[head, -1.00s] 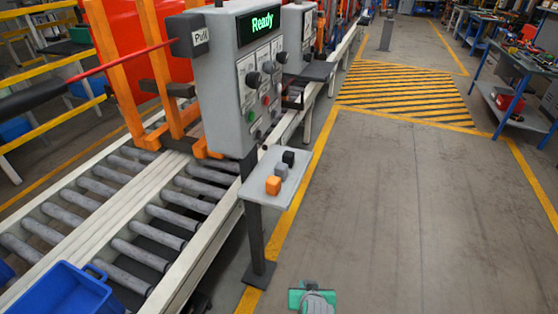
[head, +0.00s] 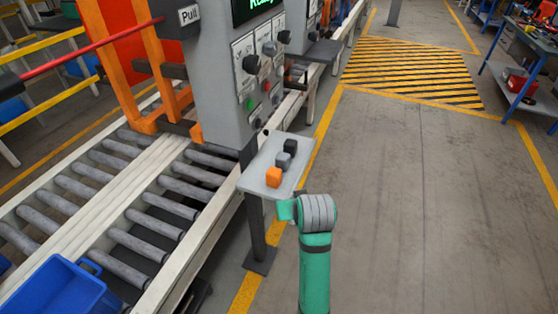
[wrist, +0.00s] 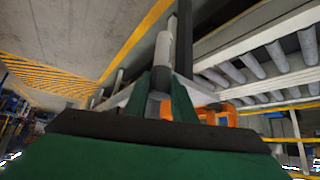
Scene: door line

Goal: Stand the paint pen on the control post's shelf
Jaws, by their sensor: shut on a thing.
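The paint pen appears to be the pale grey cylinder (wrist: 163,50) in the wrist view, between the green fingers of my gripper (wrist: 161,76), which is shut on it. It points away from the palm. In the head view my own arm hides the fingers and pen. The control post (head: 228,80) is a grey box on a dark column. My wrist is just right of the shelf's front edge.
The orange block (head: 273,177), grey block (head: 283,160) and black block (head: 290,146) stand in a row along the shelf. A roller conveyor (head: 120,215) runs on the left, with a blue bin (head: 62,288) at its near end. Open floor (head: 420,210) lies to the right.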

